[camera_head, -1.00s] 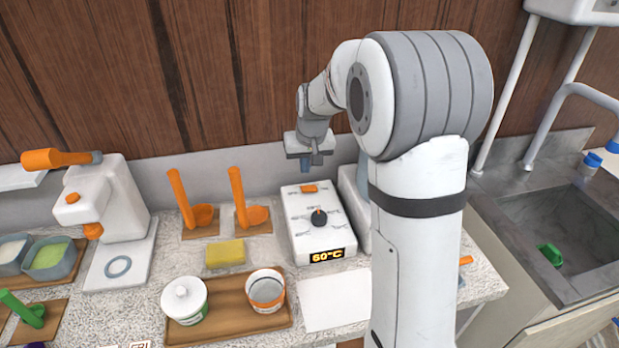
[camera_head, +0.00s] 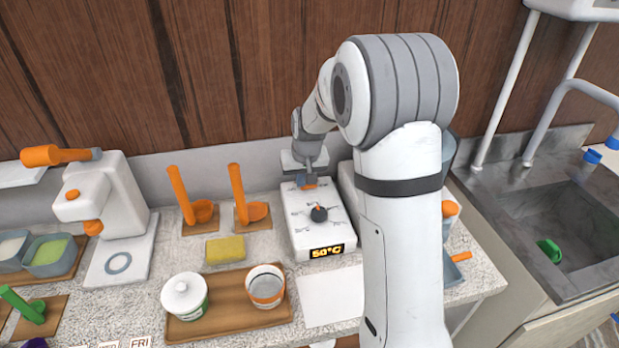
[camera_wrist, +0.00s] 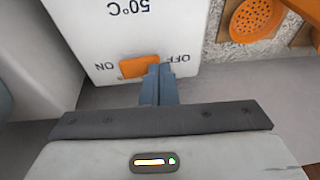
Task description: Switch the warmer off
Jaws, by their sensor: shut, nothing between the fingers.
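My gripper (camera_wrist: 159,72) is shut and empty. Its blue-grey fingertips are at the OFF-side end of the switch and partly cover the OFF label; I cannot tell whether they touch it. In the head view my gripper (camera_head: 306,183) is over the warmer's back end.
Orange ladles (camera_head: 247,210) stand left of the warmer, with a yellow sponge (camera_head: 225,249) nearby. A wooden tray (camera_head: 222,318) with a white lidded pot (camera_head: 184,296) and a cup (camera_head: 265,287) lies in front. The wall is close behind. The sink (camera_head: 580,225) is at right.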

